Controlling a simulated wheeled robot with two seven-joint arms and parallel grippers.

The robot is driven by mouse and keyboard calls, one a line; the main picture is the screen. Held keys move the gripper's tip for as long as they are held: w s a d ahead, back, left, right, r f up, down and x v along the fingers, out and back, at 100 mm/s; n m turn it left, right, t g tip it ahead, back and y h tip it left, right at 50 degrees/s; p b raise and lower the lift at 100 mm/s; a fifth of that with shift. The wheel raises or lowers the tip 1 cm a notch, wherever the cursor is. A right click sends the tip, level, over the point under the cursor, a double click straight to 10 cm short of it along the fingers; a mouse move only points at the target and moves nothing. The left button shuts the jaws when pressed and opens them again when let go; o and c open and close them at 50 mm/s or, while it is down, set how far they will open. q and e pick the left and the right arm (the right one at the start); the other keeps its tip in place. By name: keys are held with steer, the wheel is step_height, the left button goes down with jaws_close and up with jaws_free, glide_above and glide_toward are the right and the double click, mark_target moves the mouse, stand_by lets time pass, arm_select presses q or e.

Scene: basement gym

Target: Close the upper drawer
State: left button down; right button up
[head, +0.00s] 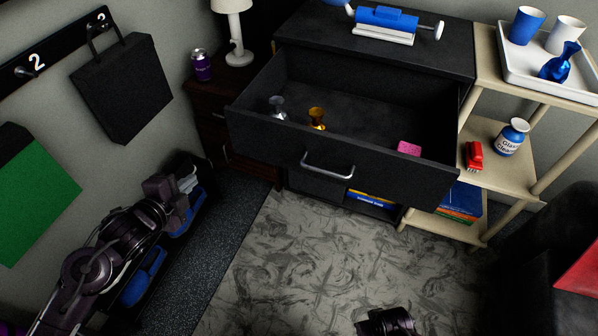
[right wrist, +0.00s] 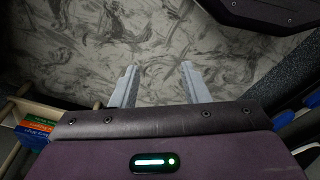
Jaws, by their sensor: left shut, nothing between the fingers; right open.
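The upper drawer (head: 270,148) of the black cabinet (head: 440,50) is pulled far out in the head view. Its front carries a curved metal handle (head: 328,168). Inside it are a silver object (head: 277,107), a gold object (head: 317,118) and a pink item (head: 409,148). My left gripper (head: 188,184) is shut and empty, left of the drawer and apart from it. My right gripper shows only partly at the bottom of the head view. In the right wrist view my right gripper (right wrist: 156,84) is open and empty above the patterned floor.
A beige shelf (head: 510,170) stands right of the cabinet, with a white tray (head: 520,75), a bottle (head: 512,137) and a red brush (head: 473,155). A dark nightstand (head: 205,95) with a can (head: 201,65) and lamp (head: 236,55) is on the left. The patterned floor (head: 320,260) before the drawer is clear.

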arm_select(q)
steer(key=s+d+r+m+h+b, duration=0.1)
steer(key=s+d+r+m+b, duration=0.15)
steer(key=d+r, duration=0.2)
steer(key=t, duration=0.1)
glide_toward(239, 136)
steer(key=shift+m+h, duration=0.3)
steer(key=shift+m, duration=0.15)
steer(key=x, duration=0.5)
steer(key=shift+w+a+f, duration=0.15)
steer(key=shift+w+f, duration=0.1)
steer(key=shift+f, duration=0.1)
steer(key=shift+w, duration=0.45)
arm_select(e)
steer(key=shift+w+a+r, duration=0.25)
steer(key=shift+a+r, duration=0.05)
steer(key=shift+r, duration=0.4)
steer(key=shift+w+a+r, duration=0.2)
steer(key=shift+a+r, duration=0.1)
steer(key=shift+r, duration=0.35)
